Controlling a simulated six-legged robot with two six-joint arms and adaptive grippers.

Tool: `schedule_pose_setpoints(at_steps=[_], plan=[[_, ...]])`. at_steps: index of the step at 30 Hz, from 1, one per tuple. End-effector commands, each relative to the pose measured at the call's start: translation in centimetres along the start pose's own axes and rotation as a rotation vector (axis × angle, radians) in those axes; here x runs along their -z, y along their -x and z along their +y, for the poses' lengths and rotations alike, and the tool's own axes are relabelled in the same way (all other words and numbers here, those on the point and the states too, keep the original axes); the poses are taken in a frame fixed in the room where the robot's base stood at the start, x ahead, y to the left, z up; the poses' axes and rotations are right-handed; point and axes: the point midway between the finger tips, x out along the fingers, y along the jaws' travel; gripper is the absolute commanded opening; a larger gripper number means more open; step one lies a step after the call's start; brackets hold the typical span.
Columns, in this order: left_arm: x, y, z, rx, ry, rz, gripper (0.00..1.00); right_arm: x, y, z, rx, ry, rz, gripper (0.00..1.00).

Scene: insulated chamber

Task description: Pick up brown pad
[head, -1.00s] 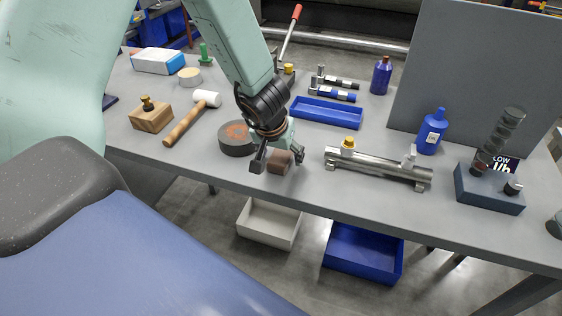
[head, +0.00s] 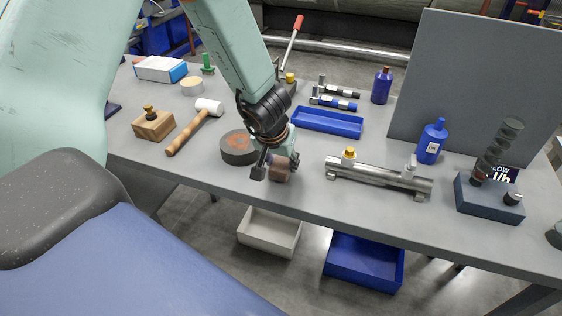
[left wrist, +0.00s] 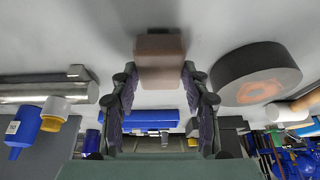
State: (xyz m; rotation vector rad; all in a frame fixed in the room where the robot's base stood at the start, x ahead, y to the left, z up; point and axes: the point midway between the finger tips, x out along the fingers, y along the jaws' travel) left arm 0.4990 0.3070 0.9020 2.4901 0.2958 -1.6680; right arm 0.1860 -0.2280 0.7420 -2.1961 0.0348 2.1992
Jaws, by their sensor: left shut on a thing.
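The brown pad (head: 281,173) is a small brown block at the front part of the grey table. My left gripper (head: 275,167) reaches down over it, with one finger on each side, and is shut on it. In the left wrist view the pad (left wrist: 160,62) sits between the fingertips (left wrist: 159,75), its far part sticking out beyond them. I cannot tell whether the pad still touches the table. My right gripper is not in view.
A dark round disc (head: 239,148) with an orange mark lies just left of the gripper. A metal cylinder (head: 378,178) lies to the right, a blue tray (head: 327,122) behind. A mallet (head: 194,127) lies farther left. The table's front edge is close.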

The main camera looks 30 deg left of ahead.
Motion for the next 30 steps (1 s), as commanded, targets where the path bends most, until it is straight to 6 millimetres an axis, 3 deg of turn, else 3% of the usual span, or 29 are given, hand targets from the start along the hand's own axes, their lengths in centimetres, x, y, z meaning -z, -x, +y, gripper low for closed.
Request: schedule_pose_setpoints(at_steps=[6,15,21,30], plan=[[1.5,3.4,0.0,0.0,0.001,0.002,0.25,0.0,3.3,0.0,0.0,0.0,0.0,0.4],[2.9,6.9,0.0,0.0,0.001,0.002,0.25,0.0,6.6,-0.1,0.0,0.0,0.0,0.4],[3.4,8.1,0.0,0.0,0.001,0.001,0.25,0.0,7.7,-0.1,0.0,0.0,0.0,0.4],[3.5,8.4,0.0,0.0,0.0,0.001,0.25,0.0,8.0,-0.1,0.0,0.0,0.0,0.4]])
